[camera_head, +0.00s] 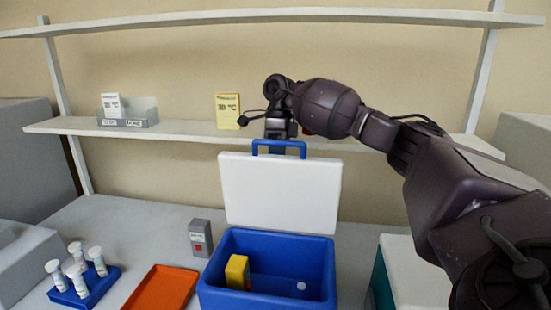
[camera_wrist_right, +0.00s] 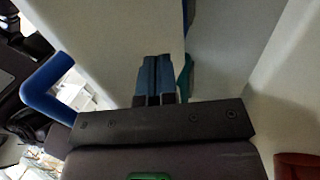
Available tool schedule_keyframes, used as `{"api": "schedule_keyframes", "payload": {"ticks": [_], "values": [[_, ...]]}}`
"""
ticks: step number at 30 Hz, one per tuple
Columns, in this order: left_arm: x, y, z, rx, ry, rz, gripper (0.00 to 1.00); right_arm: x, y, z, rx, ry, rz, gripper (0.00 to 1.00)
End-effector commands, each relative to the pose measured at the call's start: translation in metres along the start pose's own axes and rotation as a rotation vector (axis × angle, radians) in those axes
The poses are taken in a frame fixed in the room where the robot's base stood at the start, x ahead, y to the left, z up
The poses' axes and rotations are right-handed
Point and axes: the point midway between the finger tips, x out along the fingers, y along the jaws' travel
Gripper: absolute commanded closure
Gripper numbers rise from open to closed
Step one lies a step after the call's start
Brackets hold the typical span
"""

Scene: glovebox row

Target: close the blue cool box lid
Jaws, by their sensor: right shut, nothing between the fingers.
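The blue cool box (camera_head: 215,285) stands open on the bench in the head view. Its white lid (camera_head: 282,190) stands raised at the back edge, with a blue handle (camera_head: 280,143) on its top edge. My right gripper (camera_head: 278,150) points down at the lid's top edge, by the handle; its fingertips are partly hidden there. In the right wrist view its blue-tipped fingers (camera_wrist_right: 157,75) are together and empty, close to the white lid (camera_wrist_right: 90,35). The blue handle (camera_wrist_right: 48,88) shows to their left. Contact with the lid cannot be told. My left gripper is out of view.
A yellow item (camera_head: 237,272) is inside the box. A grey device (camera_head: 201,238), an orange tray (camera_head: 162,290) and a blue tube rack (camera_head: 84,288) stand to the left. A white-topped container (camera_head: 412,275) is close on the right. A shelf (camera_head: 185,130) runs behind the lid.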

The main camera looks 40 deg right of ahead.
Motion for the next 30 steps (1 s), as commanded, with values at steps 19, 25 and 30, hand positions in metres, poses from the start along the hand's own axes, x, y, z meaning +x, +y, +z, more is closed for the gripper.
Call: {"api": "schedule_keyframes", "payload": {"ticks": [19,25,30], "values": [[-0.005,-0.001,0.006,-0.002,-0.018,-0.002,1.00,0.009,0.019,0.000,0.000,0.000,0.001,1.00],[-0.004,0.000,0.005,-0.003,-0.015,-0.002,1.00,0.009,0.018,0.000,0.000,0.000,-0.005,1.00],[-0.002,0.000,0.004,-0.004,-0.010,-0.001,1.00,0.007,0.015,0.000,0.000,0.000,-0.031,1.00]]}}
